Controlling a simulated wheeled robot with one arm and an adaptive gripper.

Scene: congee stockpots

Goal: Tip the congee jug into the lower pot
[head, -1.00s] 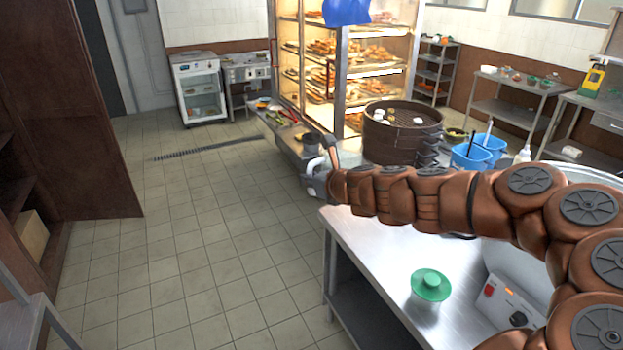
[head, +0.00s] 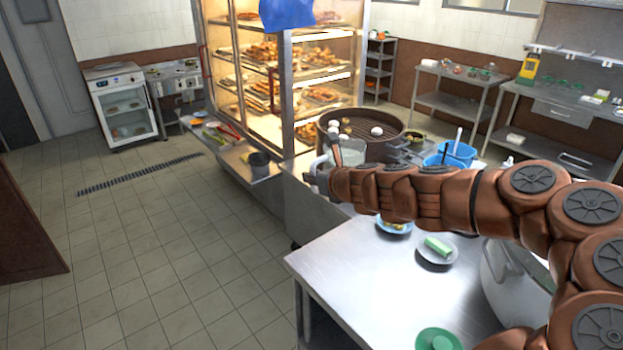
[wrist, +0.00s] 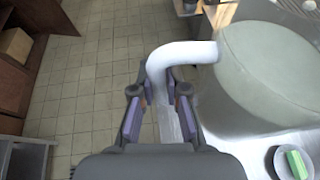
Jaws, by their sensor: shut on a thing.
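The congee jug has a pale, translucent body (wrist: 265,75) and a thick white curved handle (wrist: 180,54) in the wrist view. My gripper (wrist: 160,98) is shut on the handle, with the jug body to its right. In the head view the jug (head: 347,152) is held in the air at the end of my arm, partly hidden by my gripper (head: 318,180). Its contents cannot be made out. A large silver pot (head: 505,285) stands at the right, mostly hidden behind my arm. I cannot tell whether it is the lower pot.
A steel table (head: 350,265) lies below my arm, with small plates (head: 437,250) and a green lid (head: 438,340). A round brown steamer (head: 360,125) and blue tub (head: 455,155) are beyond it. A lit food cabinet (head: 285,75) stands behind. The tiled floor at left is clear.

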